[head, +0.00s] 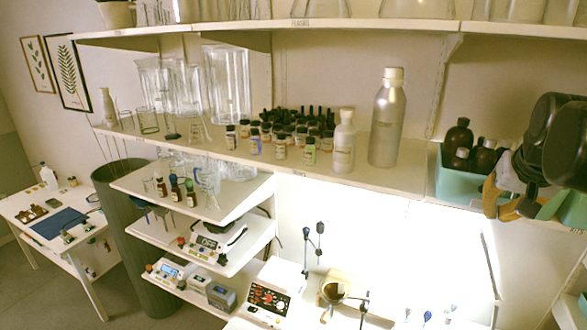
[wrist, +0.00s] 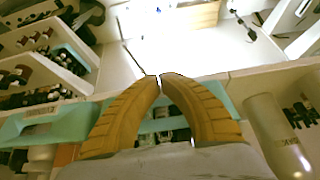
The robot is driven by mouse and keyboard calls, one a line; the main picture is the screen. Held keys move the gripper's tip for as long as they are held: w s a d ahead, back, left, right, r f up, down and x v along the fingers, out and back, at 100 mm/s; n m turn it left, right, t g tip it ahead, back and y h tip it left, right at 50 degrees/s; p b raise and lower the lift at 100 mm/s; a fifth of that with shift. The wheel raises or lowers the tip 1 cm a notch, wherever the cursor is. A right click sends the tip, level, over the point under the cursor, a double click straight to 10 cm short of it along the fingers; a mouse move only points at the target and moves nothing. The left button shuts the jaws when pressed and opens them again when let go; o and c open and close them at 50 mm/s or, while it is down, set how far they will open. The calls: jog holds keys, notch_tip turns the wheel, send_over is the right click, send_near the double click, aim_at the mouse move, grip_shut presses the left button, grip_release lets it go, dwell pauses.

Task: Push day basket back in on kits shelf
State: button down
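A teal basket (head: 459,187) holding brown bottles with dark caps stands at the right end of the long shelf in the head view. My gripper (wrist: 159,78) is beside its right side in the head view, partly covering it. In the wrist view its two orange fingers meet at the tips, with nothing seen between the tips. A teal basket (wrist: 232,100) with bottles shows behind and between the fingers. Another teal basket (wrist: 28,122) with a pale label is at the left. I cannot read the labels, so I cannot tell which is the day basket.
On the shelf (head: 390,177), a large metallic bottle (head: 388,120) and a white bottle (head: 344,142) stand left of the basket. Several small dark bottles (head: 290,130) stand farther left. An upper shelf (head: 360,28) overhangs. A bright work surface is below.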

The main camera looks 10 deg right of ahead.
jog(key=w, duration=0.1)
jog(key=w+d+f+p, duration=0.1)
jog(key=w+d, duration=0.1)
jog(key=w, duration=0.1)
jog(key=shift+w+d+f, duration=0.1)
jog(key=shift+d+f, duration=0.15)
jog(key=shift+a, duration=0.1)
jog(key=w+d, duration=0.2)
jog(key=w, duration=0.1)
jog(key=w+d, duration=0.1)
jog(key=w, duration=0.1)
jog(key=shift+d+b, duration=0.1)
jog(key=shift+b, duration=0.3)
jog(key=shift+s, duration=0.1)
